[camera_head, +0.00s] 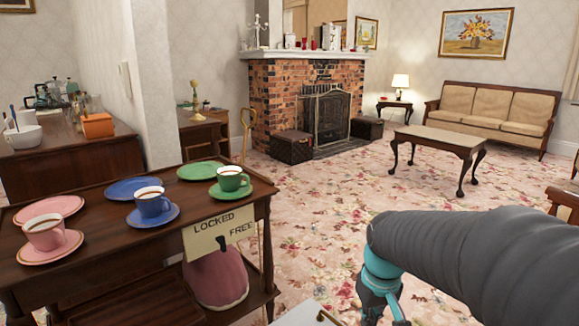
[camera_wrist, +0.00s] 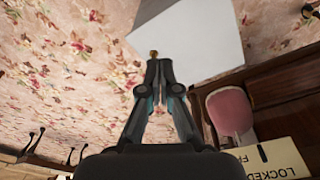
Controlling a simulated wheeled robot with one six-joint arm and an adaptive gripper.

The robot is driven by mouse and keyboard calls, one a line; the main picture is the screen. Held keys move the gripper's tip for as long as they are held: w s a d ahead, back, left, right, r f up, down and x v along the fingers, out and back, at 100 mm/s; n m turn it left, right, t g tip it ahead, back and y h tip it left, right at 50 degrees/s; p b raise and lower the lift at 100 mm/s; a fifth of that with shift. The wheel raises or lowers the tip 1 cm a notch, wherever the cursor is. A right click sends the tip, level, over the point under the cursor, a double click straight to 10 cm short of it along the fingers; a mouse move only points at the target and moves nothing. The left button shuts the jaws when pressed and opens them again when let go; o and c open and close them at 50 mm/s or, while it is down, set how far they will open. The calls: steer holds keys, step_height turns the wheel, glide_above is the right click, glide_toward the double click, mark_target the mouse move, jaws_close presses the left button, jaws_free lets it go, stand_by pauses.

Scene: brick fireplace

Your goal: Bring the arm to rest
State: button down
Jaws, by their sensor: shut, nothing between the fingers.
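My arm, in a grey ribbed sleeve, reaches in from the right edge of the head view and bends down at a teal joint. My gripper (camera_wrist: 159,64) is shut and empty in the wrist view, with its two dark fingers together. In the head view only its upper part shows at the bottom edge, and the fingertips are out of frame. A pale flat-topped thing (camera_wrist: 205,40) lies beyond the fingertips in the wrist view. A small brass piece (camera_wrist: 153,53) shows right at the tips; I cannot tell whether they touch.
A dark wooden trolley (camera_head: 262,190) at left bears pink, blue and green cups with saucers and plates. Its sign (camera_head: 220,232) reads LOCKED and FREE. A pink rounded thing (camera_head: 215,280) is below. Flowered carpet (camera_head: 330,225) lies open toward the coffee table (camera_head: 440,140).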

steer(key=s+r+m+t, duration=0.2)
steer(key=s+r+t, duration=0.2)
steer(key=s, duration=1)
step_height(320, 180, up, 2)
steer(key=shift+a, duration=0.15)
steer(key=shift+s, duration=0.1)
